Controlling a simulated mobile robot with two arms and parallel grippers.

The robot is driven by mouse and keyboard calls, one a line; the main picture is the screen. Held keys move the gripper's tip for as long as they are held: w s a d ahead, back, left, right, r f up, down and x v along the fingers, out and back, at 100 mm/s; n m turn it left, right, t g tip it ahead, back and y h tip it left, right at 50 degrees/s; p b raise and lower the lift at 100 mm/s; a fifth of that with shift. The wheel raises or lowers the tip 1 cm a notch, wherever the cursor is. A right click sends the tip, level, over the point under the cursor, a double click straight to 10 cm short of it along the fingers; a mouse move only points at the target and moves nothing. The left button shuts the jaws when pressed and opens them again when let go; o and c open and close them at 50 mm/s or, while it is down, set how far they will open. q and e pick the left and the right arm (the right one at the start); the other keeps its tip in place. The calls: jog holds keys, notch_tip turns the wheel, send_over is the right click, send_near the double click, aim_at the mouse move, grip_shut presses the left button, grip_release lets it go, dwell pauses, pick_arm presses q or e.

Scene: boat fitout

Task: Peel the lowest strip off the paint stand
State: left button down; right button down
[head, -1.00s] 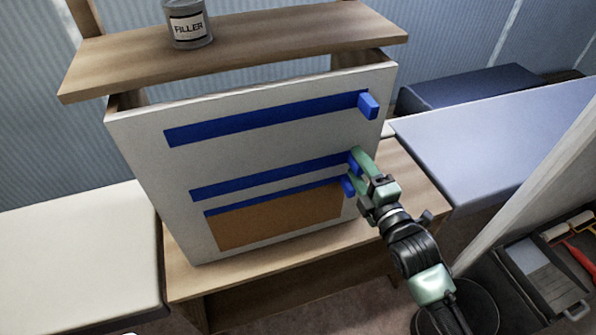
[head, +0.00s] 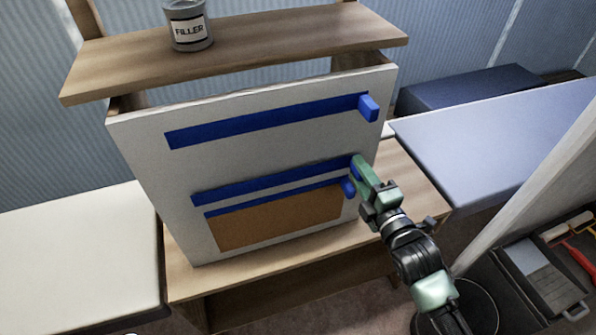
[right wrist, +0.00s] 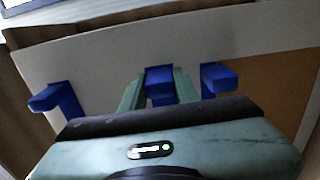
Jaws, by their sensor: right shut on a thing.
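The paint stand holds an upright, tilted white panel (head: 265,142) with three blue strips. The top strip (head: 262,119), the middle strip (head: 270,182) and the lowest strip (head: 270,197) each end in a blue tab at the right. The lowest strip runs along the top of an orange-brown patch. My right gripper (head: 359,167) is shut on the middle strip's tab (right wrist: 160,88). The lowest strip's tab (head: 349,187) is free just below, beside the fingers; it also shows in the right wrist view (right wrist: 217,79). All strips lie flat. My left gripper is not in view.
A filler can (head: 189,28) stands on the wooden shelf (head: 260,48) above the panel. A cream bench (head: 75,255) lies at left and a blue-grey bench (head: 500,135) at right. A tray with tools (head: 545,270) is at the lower right.

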jog(key=shift+p+v, duration=0.4)
jog(key=shift+v, duration=0.5)
jog(key=shift+s+d+r, duration=0.1)
jog(key=shift+s, duration=0.05)
jog(key=p+v, duration=0.2)
jog(key=v, duration=0.6)
